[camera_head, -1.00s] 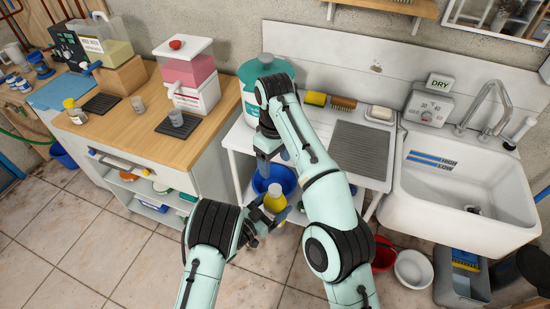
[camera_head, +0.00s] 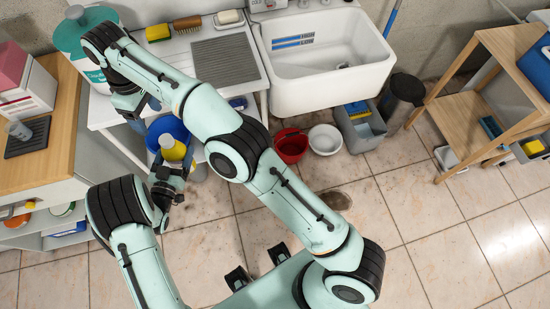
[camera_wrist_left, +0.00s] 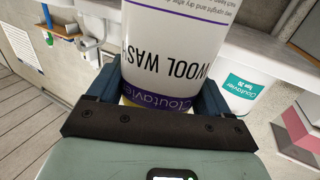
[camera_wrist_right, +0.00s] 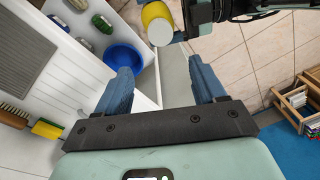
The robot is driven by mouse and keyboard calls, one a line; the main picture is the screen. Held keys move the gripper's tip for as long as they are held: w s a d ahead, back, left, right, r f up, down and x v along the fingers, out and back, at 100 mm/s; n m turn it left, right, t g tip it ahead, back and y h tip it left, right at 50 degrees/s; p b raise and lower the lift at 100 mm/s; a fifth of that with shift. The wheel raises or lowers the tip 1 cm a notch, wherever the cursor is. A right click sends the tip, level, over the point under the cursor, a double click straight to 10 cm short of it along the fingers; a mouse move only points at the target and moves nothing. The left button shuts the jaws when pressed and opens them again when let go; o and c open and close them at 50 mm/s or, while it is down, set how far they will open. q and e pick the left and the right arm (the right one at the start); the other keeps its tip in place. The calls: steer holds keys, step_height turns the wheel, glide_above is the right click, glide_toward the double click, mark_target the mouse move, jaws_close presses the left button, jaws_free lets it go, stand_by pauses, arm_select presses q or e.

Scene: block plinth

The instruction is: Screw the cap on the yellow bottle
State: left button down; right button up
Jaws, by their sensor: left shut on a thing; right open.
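My left gripper (camera_head: 170,174) is shut around a yellow bottle (camera_head: 173,149) and holds it in front of the white stand. In the left wrist view the bottle (camera_wrist_left: 170,50) shows a white and purple label reading "WOOL WASH", with a finger on each side. In the right wrist view the bottle (camera_wrist_right: 155,14) shows yellow with a pale round end; I cannot tell whether that end is a cap. My right gripper (camera_head: 146,114) is open, above and left of the bottle; its fingers (camera_wrist_right: 163,82) have nothing between them. No loose cap is clearly visible.
A blue bowl (camera_head: 160,128) sits on the stand's lower level, close behind the bottle. A large teal-lidded tub (camera_head: 75,40) stands on the stand's top. The sink (camera_head: 350,45) is to the right. Red (camera_head: 291,146) and white (camera_head: 325,139) buckets stand on the floor.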

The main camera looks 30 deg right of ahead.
steer(key=w+d+f+m+t+y, duration=0.1)
steer(key=w+f+m+y, duration=0.2)
steer(key=f+m, duration=0.5)
steer(key=w+d+f+m+y, duration=0.2)
steer(key=f+m, duration=0.1)
steer(key=f, duration=0.8)
steer(key=s+d+f+m+h, duration=0.1)
steer(key=s+d+f, duration=0.2)
steer(key=f, duration=0.3)
steer(key=s+d+f+m+h, duration=0.1)
steer(key=s+d+f, duration=0.1)
steer(key=d+f, duration=0.25)
steer(key=s+d+f+g, duration=0.1)
steer(key=s+d+f, duration=0.1)
steer(key=s+f, duration=0.5)
steer(key=s+d+f, duration=0.2)
steer(key=s+f, duration=0.4)
steer(key=s, duration=0.4)
steer(key=s+d+g, duration=0.1)
steer(key=s+d, duration=0.1)
steer(key=s, duration=1.6)
steer(key=shift+s, duration=0.4)
